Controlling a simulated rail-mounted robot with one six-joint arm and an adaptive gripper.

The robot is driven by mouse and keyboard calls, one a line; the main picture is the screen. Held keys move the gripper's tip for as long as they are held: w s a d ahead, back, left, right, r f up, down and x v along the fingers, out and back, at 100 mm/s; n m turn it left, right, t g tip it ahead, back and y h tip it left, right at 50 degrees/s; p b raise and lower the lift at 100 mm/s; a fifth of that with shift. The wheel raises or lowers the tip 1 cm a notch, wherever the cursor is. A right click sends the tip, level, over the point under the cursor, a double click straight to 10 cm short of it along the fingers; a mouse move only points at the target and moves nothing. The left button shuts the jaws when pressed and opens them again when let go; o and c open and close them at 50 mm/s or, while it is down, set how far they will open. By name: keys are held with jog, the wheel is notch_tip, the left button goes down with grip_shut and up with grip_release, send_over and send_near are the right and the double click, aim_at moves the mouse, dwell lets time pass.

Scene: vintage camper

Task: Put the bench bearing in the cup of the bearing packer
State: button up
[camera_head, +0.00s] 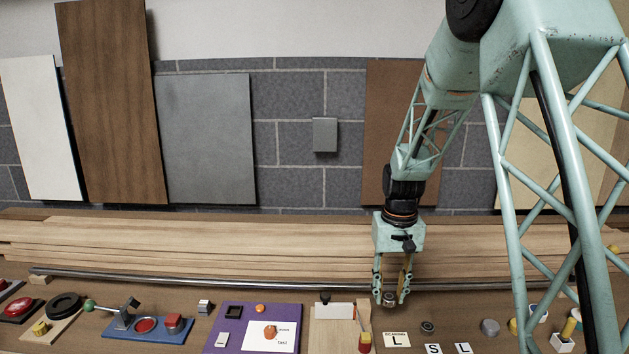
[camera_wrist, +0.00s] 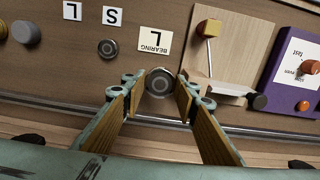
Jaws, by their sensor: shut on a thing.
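My gripper (camera_head: 391,290) is shut on a round grey metal bearing (camera_head: 389,299), held between the fingertips. In the wrist view the bearing (camera_wrist: 160,82) shows its ringed face between the two wooden-faced fingers (camera_wrist: 158,96). It is close to the white "BEARING L" card (camera_head: 397,340); I cannot tell how far it is above the bench. A smaller ringed part (camera_head: 428,327) lies right of the card. What looks like the bearing packer (camera_head: 122,318), a blue base with a lever and a green knob, stands at the left. A round red-filled cup (camera_head: 146,325) is set in its base.
Between my gripper and the packer are a wooden stand (camera_head: 331,328), a purple board (camera_head: 228,318) and a small block (camera_head: 204,307). A metal rail (camera_head: 230,282) runs along the bench behind them. Stacked planks (camera_head: 200,242) lie further back. Letter cards (camera_head: 432,349) lie at the right.

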jog(key=shift+w, duration=0.1)
jog(key=w+p, duration=0.2)
jog(key=p, duration=0.1)
jog(key=shift+f, duration=0.4)
jog(key=shift+w+f+p, duration=0.6)
jog(key=shift+w+p, duration=0.05)
jog(key=shift+p, duration=0.35)
